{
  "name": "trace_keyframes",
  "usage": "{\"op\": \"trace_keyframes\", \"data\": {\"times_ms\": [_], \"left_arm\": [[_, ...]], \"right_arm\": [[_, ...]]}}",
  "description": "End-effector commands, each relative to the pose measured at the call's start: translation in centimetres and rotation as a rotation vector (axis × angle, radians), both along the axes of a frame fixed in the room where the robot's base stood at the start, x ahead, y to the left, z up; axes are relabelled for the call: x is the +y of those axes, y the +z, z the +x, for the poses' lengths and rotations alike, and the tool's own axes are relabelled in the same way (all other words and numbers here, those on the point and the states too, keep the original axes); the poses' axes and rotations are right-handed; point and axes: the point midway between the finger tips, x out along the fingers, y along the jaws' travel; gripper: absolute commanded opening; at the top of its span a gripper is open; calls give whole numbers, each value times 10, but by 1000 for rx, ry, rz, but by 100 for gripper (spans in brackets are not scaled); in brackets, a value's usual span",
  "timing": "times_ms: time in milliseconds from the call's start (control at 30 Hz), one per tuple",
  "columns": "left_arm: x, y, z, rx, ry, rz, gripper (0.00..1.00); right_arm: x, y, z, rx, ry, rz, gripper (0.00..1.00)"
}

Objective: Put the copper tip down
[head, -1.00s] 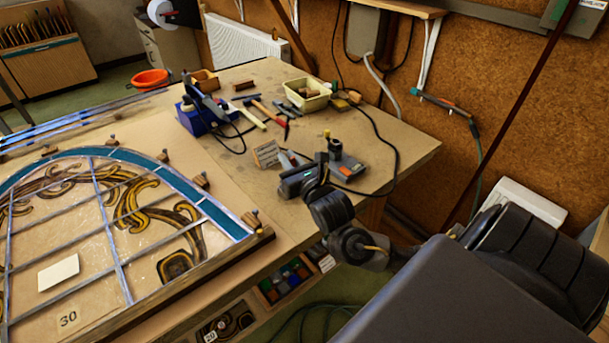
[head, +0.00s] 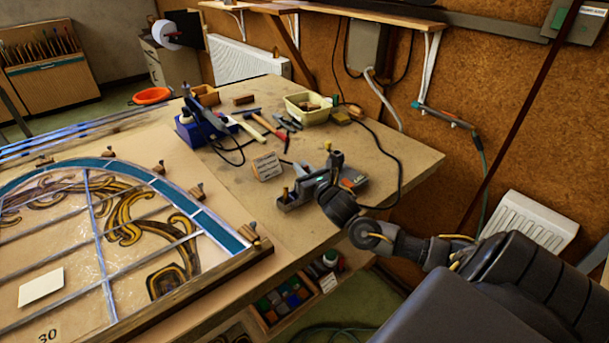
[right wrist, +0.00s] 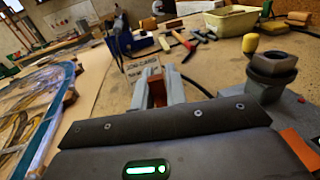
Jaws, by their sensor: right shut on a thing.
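My right gripper (head: 287,196) is low over the right part of the bench, near its front edge, in the head view. In the right wrist view its two grey fingers (right wrist: 158,88) are shut on a small copper-brown piece, the copper tip (right wrist: 156,94). The fingers and hand hide much of the tip, and I cannot tell whether it touches the bench. A grey unit (head: 354,181) with a dark nut and a yellow knob (right wrist: 250,43) stands just right of the gripper. My left gripper is not in view.
A small lettered card (head: 266,166) stands behind the gripper. Farther back are a blue soldering station (head: 196,129), a hammer (head: 268,127) and a cream tub (head: 310,110). A black cable crosses the bench. The leaded panel (head: 112,231) lies left.

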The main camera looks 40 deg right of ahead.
Motion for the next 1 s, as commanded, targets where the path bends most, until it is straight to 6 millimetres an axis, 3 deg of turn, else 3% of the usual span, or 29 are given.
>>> {"op": "trace_keyframes", "data": {"times_ms": [167,433,867,900,1000], "left_arm": [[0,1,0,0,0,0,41],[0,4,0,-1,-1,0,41],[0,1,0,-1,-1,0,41],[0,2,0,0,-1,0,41],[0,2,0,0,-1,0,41]], "right_arm": [[-2,-3,2,-1,0,0,0],[-5,-34,4,-2,1,-1,0],[-5,-41,4,-4,1,-3,0],[-5,-40,4,-4,1,-3,18],[-5,-40,4,-3,2,-2,23]]}}
